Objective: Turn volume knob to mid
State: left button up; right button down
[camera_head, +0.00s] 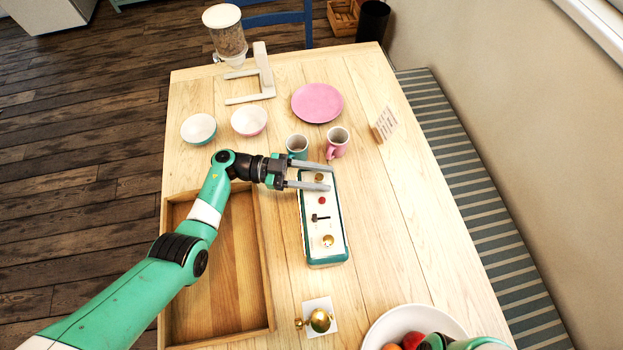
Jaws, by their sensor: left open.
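A long green-edged box with a white top (312,232) lies on the table and carries controls in a row. They are a far gold knob (319,177), a red button (322,201), a black lever (320,217) and a near gold knob (327,241). I cannot tell which is the volume knob. My left gripper (331,176) is open over the far end of the box. Its two fingers appear on either side of the far gold knob; contact is not clear. My right gripper is out of view.
Teal and pink mugs (337,139) stand just beyond the box. Two bowls (249,120), a pink plate (317,103) and a cereal dispenser (227,38) are farther back. A wooden tray (265,260) lies left of the box; a fruit bowl (376,335) is at the front right.

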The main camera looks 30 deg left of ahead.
aim_at(319, 181)
pick_arm(q)
jog(key=r+p, duration=0.2)
jog(key=r, duration=0.1)
jog(key=r+p, duration=0.1)
jog(key=shift+s+d+r, duration=0.15)
jog(key=shift+s+r, duration=0.05)
jog(key=shift+s, duration=0.2)
jog(key=s+d+r+p, duration=0.3)
jog(key=s+r+p, duration=0.5)
jog(key=s, duration=0.4)
jog(key=shift+s+d+p, duration=0.3)
jog(key=shift+s+p, duration=0.05)
jog(key=shift+p, duration=0.15)
